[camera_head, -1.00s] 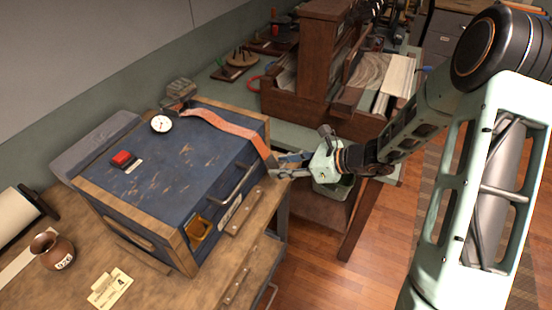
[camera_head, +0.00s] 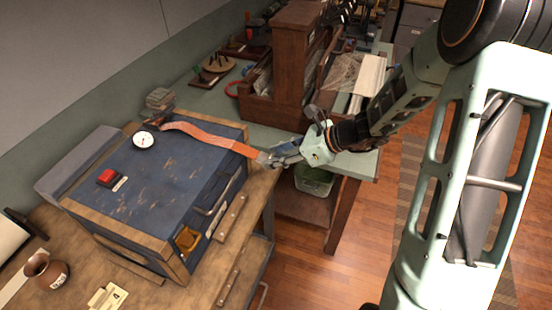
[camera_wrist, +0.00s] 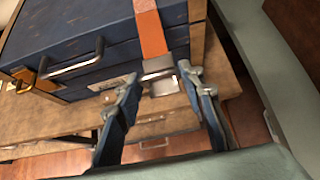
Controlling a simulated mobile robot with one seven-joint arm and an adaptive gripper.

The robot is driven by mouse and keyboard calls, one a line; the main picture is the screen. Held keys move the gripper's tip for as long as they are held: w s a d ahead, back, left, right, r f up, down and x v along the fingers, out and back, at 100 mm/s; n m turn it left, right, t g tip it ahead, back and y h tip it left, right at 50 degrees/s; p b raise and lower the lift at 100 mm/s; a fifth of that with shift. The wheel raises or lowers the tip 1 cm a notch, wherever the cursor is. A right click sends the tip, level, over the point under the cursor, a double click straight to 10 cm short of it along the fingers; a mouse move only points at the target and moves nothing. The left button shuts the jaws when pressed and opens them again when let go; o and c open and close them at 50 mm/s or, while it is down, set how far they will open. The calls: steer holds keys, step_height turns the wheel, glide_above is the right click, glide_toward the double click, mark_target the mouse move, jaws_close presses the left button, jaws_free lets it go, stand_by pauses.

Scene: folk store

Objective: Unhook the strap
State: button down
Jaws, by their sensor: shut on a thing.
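The orange strap (camera_head: 207,136) runs across the top of the blue wooden-edged chest (camera_head: 130,190) from a fixing at its back edge. Its metal end (camera_head: 264,158) is off the chest's front and held out toward my gripper (camera_head: 275,161). My gripper is shut on this metal end, just beyond the chest's right front corner. In the wrist view the strap (camera_wrist: 150,32) comes down to its metal plate (camera_wrist: 160,75) between my two fingers. The exact contact of the fingertips is hard to make out.
The chest has a front handle (camera_head: 217,197), a yellow catch (camera_head: 187,239), a red button (camera_head: 108,177) and a dial (camera_head: 143,139). A brown jug (camera_head: 44,270) stands on the workbench at left. A wooden rack (camera_head: 297,65) stands on the green table behind.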

steer(key=shift+a+r, duration=0.65)
steer(key=shift+r, duration=0.2)
steer(key=c, duration=1.6)
jaws_free()
steer(key=shift+w, duration=0.1)
steer(key=shift+a+f, duration=0.15)
steer(key=shift+a, duration=0.1)
steer(key=shift+d, duration=0.6)
steer(key=v, duration=1.1)
steer(key=shift+r, duration=0.25)
